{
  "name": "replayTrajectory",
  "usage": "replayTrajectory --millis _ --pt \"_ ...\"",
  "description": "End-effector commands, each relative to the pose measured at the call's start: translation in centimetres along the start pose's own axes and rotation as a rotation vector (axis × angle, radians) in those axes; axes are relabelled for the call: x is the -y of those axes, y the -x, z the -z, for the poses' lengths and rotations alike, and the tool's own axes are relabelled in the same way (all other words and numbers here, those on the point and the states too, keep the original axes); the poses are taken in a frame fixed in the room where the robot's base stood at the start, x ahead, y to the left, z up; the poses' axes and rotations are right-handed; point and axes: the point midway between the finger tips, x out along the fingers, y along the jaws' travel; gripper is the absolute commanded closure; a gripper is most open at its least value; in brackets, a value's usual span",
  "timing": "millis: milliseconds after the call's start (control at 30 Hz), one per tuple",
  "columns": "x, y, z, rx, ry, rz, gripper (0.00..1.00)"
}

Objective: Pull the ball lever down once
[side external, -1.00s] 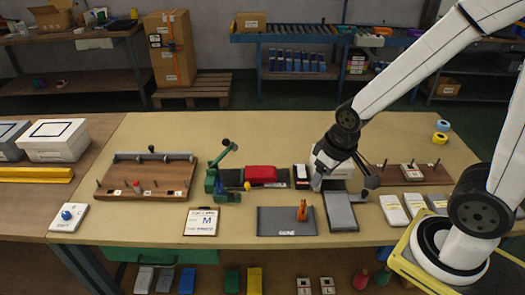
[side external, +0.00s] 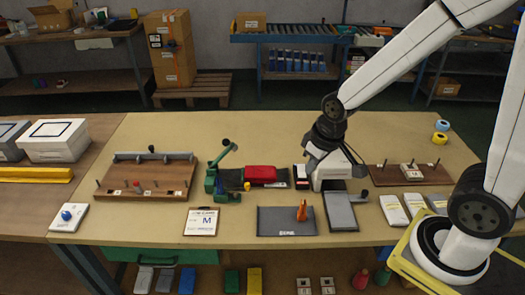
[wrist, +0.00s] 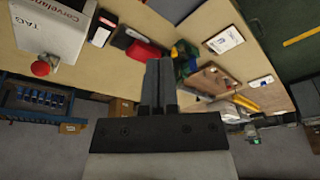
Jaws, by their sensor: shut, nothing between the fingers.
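A green press (side external: 222,181) stands left of the table's middle, with a ball lever (side external: 228,146) raised and tilted up to the right, a dark ball at its top end. A red block (side external: 261,174) lies on a dark base to the right of the press. In the wrist view the green press (wrist: 186,62) shows just beyond and to the right of my fingertips, partly hidden. My gripper (side external: 309,164) is at the white tag machine, well right of the lever and apart from it. In the wrist view its two fingers (wrist: 158,66) are together and empty.
A wooden peg board (side external: 146,180) lies left of the press. A clipboard (side external: 201,221) and a dark mat (side external: 275,222) lie in front.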

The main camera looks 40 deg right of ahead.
Motion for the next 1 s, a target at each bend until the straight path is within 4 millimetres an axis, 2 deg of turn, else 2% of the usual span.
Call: replayTrajectory --millis 500,1000 --pt "0.0 -0.9 11.1 -0.029 0.156 0.055 1.00" --pt "0.3 -2.4 21.0 -0.083 0.335 0.126 1.00"
